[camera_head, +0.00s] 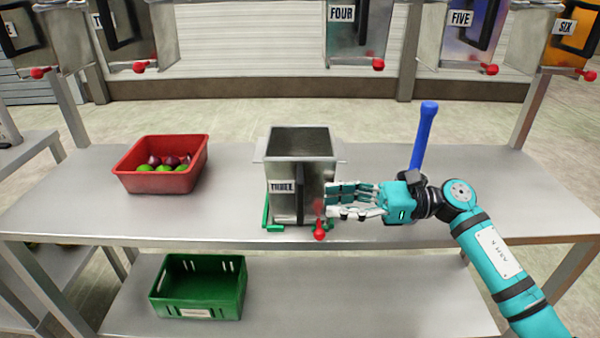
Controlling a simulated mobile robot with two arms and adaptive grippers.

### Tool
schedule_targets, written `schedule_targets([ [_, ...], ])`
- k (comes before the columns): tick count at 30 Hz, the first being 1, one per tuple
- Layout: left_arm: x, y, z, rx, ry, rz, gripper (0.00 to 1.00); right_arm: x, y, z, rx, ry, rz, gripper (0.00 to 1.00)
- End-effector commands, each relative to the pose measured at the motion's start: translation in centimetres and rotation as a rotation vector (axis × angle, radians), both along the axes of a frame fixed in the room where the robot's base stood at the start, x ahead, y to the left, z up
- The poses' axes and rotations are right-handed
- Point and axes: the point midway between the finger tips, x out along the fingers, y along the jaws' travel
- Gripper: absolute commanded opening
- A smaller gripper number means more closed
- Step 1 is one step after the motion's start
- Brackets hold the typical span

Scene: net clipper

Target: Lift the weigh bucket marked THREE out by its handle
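The metal weigh bucket marked THREE (283,212) stands upright on the steel table, open at the top. Its label is on the front left, and a dark upright handle (299,199) runs down the front face. A red knob (319,230) sits at the bucket's lower front right. Green pieces show at its base. My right gripper (328,199) comes in from the right, its fingers pointing left at the bucket's front right side. The fingertips are just right of the handle; whether they touch the bucket, and how far they are closed, I cannot tell. My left gripper is not in view.
A red crate (160,182) with green and dark red produce stands left on the table (80,210). A blue upright handle (424,135) rises behind my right wrist. A green crate (197,292) sits on the lower shelf. Buckets marked FOUR (345,40) and FIVE (470,45) hang above.

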Motion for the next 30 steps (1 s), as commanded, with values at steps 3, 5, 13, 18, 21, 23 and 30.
schedule_targets([
  [3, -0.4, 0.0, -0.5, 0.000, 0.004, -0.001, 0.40, 0.0, 1.4, 0.1, 0.002, 0.000, 0.000, 0.33],
  [5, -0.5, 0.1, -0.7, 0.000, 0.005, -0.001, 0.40, 0.0, 1.8, 0.0, 0.001, 0.000, 0.000, 0.33],
  [13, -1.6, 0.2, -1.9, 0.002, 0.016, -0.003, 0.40, -0.1, 4.8, -0.4, 0.002, 0.001, 0.003, 0.33],
  [18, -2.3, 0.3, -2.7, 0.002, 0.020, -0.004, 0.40, -0.1, 6.8, -0.5, 0.001, 0.001, 0.001, 0.33],
  [21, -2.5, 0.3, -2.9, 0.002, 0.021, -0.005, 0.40, -0.1, 7.1, -0.6, 0.001, 0.002, 0.000, 0.33],
  [23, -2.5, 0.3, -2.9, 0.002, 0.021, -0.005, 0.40, -0.1, 7.2, -0.6, 0.001, 0.002, -0.001, 0.33],
  [30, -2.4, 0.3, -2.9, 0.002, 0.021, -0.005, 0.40, -0.1, 7.1, -0.6, 0.000, 0.002, 0.000, 0.18],
])
